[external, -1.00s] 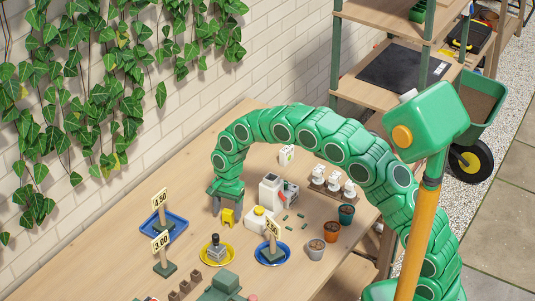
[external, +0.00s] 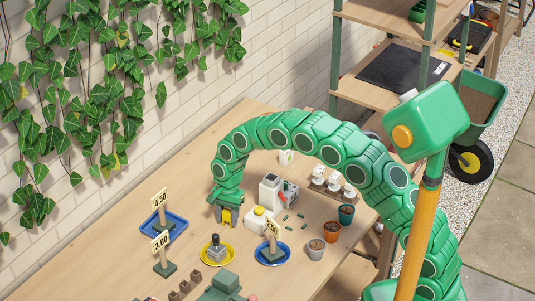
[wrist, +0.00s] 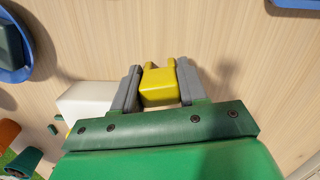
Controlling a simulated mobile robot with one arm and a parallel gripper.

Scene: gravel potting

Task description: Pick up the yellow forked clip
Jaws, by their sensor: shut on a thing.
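The yellow forked clip (wrist: 159,87) sits between the two grey fingers of my gripper (wrist: 160,85) in the wrist view, with its two prongs pointing away from the palm. The fingers press against its sides. In the external view my gripper (external: 226,217) points down at the wooden table, left of the white block with a yellow top. The clip (external: 226,216) shows there only partly between the fingers. I cannot tell whether it touches the table.
A white block (wrist: 88,103) lies close to the left of my gripper. The table's left end is clear.

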